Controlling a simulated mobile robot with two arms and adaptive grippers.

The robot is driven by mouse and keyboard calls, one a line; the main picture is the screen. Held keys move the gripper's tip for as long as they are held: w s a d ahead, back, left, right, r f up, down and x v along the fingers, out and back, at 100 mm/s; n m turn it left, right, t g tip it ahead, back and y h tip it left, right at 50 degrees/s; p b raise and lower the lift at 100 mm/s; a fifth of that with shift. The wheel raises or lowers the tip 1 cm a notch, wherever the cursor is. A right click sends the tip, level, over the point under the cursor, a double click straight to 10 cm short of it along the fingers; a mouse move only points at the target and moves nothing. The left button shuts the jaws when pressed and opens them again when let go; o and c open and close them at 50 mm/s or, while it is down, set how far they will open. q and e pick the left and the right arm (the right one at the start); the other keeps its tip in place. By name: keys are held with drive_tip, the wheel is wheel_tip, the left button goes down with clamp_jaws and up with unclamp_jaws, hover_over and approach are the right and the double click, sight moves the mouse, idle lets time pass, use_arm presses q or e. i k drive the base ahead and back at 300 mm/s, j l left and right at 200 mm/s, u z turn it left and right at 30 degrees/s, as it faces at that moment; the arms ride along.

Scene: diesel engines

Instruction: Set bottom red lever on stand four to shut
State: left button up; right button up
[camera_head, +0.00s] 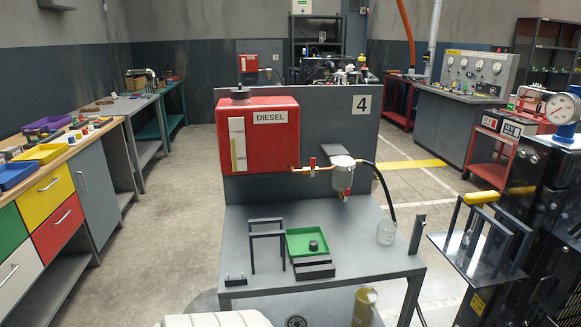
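Stand four is a grey stand with a tall back panel (345,125) that bears a sign with the number 4 (361,103). A red diesel tank (270,135) is mounted on the panel. A brass valve with a small red lever (312,163) sits on the pipe at the tank's lower right. A filter with a clear bowl (342,180) hangs right of it. Neither of my grippers is in view.
A green tray (307,241), a small dark frame and a clear jar (386,232) stand on the stand's tabletop (350,262). A black cart with a gauge (562,108) is close at right. Open floor (165,230) lies left, before a workbench (60,150).

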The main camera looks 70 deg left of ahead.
sight(344, 197)
drive_tip(key=u, duration=1.9)
